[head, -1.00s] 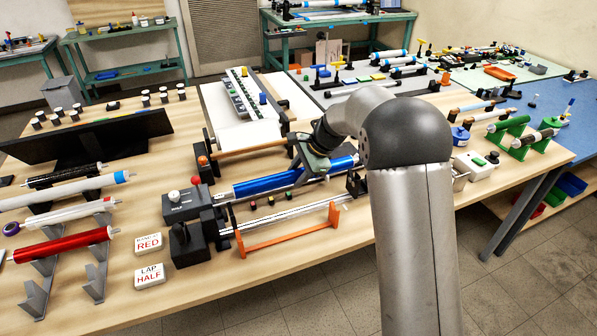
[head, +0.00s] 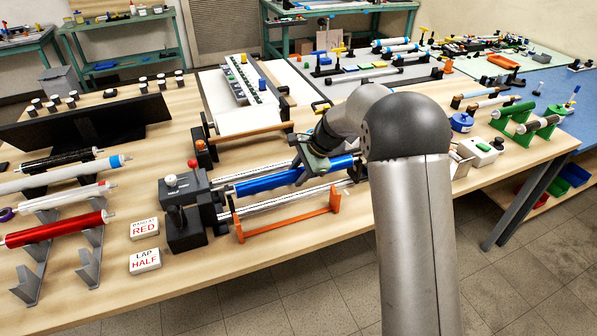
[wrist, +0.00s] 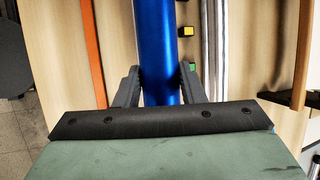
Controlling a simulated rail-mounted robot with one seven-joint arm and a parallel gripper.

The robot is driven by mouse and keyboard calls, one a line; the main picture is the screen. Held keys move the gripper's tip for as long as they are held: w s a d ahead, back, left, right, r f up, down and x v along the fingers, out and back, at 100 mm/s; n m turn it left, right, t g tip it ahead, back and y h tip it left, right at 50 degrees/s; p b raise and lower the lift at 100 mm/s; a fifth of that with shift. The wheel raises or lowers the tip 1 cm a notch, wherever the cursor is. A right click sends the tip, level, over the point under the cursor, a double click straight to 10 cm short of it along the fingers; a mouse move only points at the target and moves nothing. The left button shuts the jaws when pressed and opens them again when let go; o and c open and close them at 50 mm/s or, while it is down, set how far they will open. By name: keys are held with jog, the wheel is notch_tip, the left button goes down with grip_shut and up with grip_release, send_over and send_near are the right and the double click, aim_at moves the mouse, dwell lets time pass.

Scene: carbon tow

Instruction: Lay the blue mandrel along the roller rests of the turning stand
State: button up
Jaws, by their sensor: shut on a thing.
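The blue mandrel (head: 262,184) is in my gripper (head: 312,172), which is shut around it right of its middle in the head view. In the wrist view the mandrel (wrist: 158,40) runs straight up between the two grey fingers (wrist: 158,88). It lies lengthwise over the turning stand, whose black headstock (head: 184,212) is at its left end. Bright rods (head: 285,203) of the stand run roughly parallel to it. The mandrel hides what is under it, so I cannot tell whether it touches the roller rests.
An orange rail frame (head: 290,218) stands along the stand's front. In the wrist view small yellow-black (wrist: 186,31) and green blocks lie right of the mandrel. A red roll (head: 55,229) rests on a rack at left.

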jog(key=shift+f+b, duration=0.45)
jog(key=shift+f, duration=0.2)
jog(key=o, duration=1.3)
jog(key=b+v, duration=0.1)
jog(key=v, duration=1.6)
jog(key=shift+r, duration=0.25)
